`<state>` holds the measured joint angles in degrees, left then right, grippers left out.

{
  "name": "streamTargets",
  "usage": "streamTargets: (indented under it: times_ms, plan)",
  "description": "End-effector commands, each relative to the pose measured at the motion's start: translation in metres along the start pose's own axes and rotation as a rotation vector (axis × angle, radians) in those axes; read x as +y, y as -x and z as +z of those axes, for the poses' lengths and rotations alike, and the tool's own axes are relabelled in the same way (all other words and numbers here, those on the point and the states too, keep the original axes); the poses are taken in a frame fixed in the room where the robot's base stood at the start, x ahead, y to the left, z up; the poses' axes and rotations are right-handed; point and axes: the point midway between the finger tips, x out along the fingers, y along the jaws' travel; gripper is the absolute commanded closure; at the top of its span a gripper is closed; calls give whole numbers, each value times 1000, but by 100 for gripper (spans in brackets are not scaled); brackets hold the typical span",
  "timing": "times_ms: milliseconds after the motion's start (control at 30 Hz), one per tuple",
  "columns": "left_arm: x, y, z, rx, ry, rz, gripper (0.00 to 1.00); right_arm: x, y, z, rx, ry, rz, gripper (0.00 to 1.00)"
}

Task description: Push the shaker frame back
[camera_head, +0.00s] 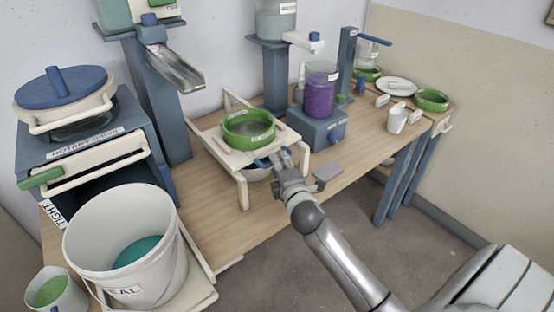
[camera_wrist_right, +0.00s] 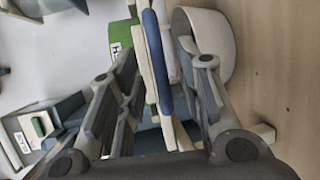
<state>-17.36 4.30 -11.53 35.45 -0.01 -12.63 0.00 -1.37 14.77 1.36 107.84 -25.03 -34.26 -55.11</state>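The shaker frame (camera_head: 216,137) is a cream stand with legs on the wooden bench, holding a green-rimmed sieve (camera_head: 248,121). In the wrist view its cream part (camera_wrist_right: 160,85) and a blue bar (camera_wrist_right: 157,60) lie between my fingers, beside the green rim (camera_wrist_right: 121,38). A pale bowl (camera_head: 258,174) is partly hidden under the frame. My right gripper (camera_head: 274,159) is at the frame's front edge, its fingers apart on either side of the blue bar. Whether they press on it is unclear. My left gripper is not in view.
A blue stand with a jar of purple glaze (camera_head: 320,92) is just right of the frame. A blue post with a metal chute (camera_head: 175,68) stands behind left. A white bucket (camera_head: 118,235) is at front left. A white mug (camera_head: 397,119) stands farther right.

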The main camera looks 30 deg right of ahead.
Motion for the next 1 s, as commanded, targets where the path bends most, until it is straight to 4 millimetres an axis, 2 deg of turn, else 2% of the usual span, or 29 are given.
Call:
streamTargets:
  times_ms: [200,600,867,1000]
  plan:
    - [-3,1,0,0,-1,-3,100,0,-24,0,0,-1,0,66]
    - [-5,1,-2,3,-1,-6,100,0,-31,0,1,-1,0,66]
    - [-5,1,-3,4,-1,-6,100,0,-30,0,1,-1,0,99]
    - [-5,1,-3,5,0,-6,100,0,-30,0,1,-1,-1,100]
